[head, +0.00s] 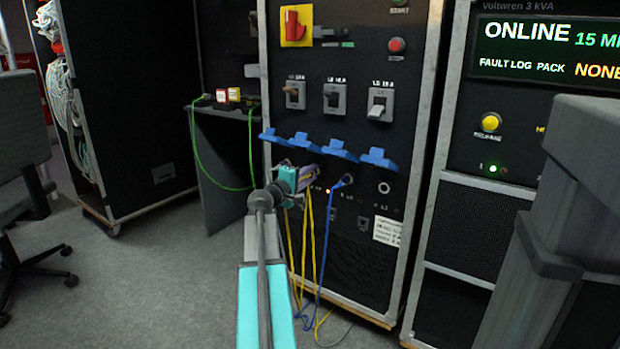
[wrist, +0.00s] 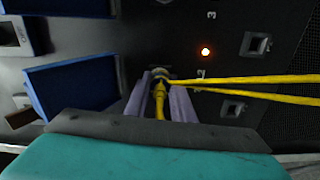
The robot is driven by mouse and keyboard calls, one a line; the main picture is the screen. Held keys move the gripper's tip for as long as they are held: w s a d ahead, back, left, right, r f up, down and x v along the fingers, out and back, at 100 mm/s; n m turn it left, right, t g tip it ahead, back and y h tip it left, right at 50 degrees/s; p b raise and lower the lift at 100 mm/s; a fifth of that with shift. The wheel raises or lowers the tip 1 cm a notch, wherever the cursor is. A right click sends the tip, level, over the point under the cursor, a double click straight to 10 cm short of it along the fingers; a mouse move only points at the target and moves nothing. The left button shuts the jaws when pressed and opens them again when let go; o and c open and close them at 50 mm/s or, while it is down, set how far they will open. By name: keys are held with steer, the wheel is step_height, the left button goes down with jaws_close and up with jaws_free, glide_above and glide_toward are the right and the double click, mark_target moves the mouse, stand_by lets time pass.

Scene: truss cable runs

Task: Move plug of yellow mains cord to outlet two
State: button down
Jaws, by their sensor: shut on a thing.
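My gripper (wrist: 161,95) is shut on the yellow plug (wrist: 160,104), with one finger on each side of it. The plug's front end is at a round outlet (wrist: 160,72) beside the printed 2; I cannot tell how far in it sits. Yellow cord (wrist: 260,82) runs off to the right in two strands in the wrist view. In the head view my gripper (head: 311,176) is at the outlet row, hiding the plug, and yellow cords (head: 308,235) hang below.
Blue flip lids (head: 379,158) stand open above the outlets. A blue plug (head: 347,181) is in the outlet to the right, and the rightmost outlet (head: 384,187) is empty. An orange lamp (wrist: 205,51) is lit near the 2. A blue cord (head: 325,240) hangs near the yellow ones.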

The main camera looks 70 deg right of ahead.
steer(key=shift+s+d+r+m+b, duration=0.1)
steer(key=shift+m+b, duration=0.4)
steer(key=shift+b, duration=0.2)
steer(key=c, duration=1.4)
jaws_free()
steer(key=shift+c, duration=0.2)
steer(key=shift+v, duration=2.55)
steer(key=shift+p, duration=0.3)
